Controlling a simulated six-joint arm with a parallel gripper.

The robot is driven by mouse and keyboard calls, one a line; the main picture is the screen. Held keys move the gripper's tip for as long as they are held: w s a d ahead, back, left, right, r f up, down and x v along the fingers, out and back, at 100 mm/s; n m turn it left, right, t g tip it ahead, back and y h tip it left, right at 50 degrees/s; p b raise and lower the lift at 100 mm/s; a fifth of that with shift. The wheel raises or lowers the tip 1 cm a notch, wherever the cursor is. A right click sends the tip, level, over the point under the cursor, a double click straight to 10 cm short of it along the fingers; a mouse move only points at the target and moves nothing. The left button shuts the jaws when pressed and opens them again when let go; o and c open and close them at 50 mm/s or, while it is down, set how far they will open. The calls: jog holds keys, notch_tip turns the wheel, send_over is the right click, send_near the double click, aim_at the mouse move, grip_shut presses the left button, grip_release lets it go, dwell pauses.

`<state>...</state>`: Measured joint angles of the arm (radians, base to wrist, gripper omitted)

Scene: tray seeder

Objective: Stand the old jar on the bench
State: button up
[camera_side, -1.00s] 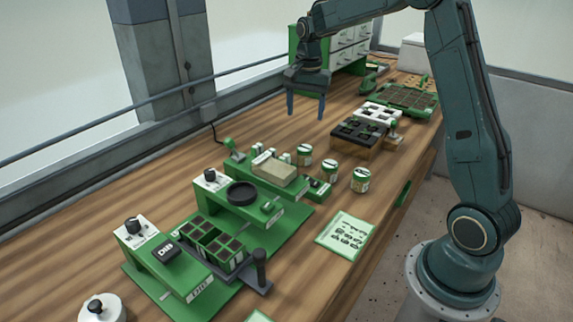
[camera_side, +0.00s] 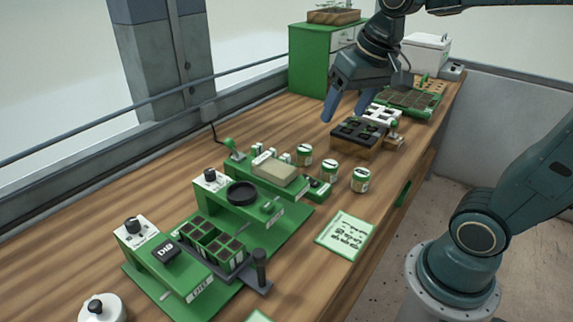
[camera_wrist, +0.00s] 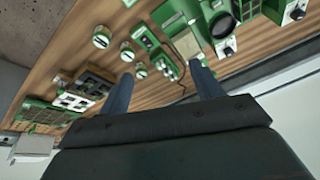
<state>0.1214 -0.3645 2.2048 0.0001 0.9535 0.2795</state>
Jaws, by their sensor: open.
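Three small jars with green labels stand upright on the wooden bench in the side view: a back one (camera_side: 304,155), a middle one (camera_side: 329,171) and a front one (camera_side: 360,180). I cannot tell which is the old jar. They also show in the wrist view as a near-top jar (camera_wrist: 101,38), a middle jar (camera_wrist: 127,52) and a smaller-looking jar (camera_wrist: 141,71). My gripper (camera_side: 346,105) is open and empty, above the bench and higher than the jars. Its two fingers also show in the wrist view (camera_wrist: 161,88), apart with nothing between them.
A green seeder (camera_side: 240,209) with a black dish and a pale block stands left of the jars. A dark cell tray (camera_side: 358,139) lies behind them, with white and green trays beyond. A paper card (camera_side: 344,234) lies in front. Bare bench (camera_side: 130,190) runs along the left.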

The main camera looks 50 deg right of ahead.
jog(key=s+a+f+n+t, duration=0.1)
jog(key=s+a+f+n, duration=0.1)
jog(key=s, duration=0.7)
jog(key=a+n, duration=0.1)
jog(key=n, duration=0.1)
jog(key=shift+s+a+f+n+t, duration=0.15)
jog(key=shift+s+f+n+t, duration=0.05)
jog(key=shift+f+n+t, duration=0.1)
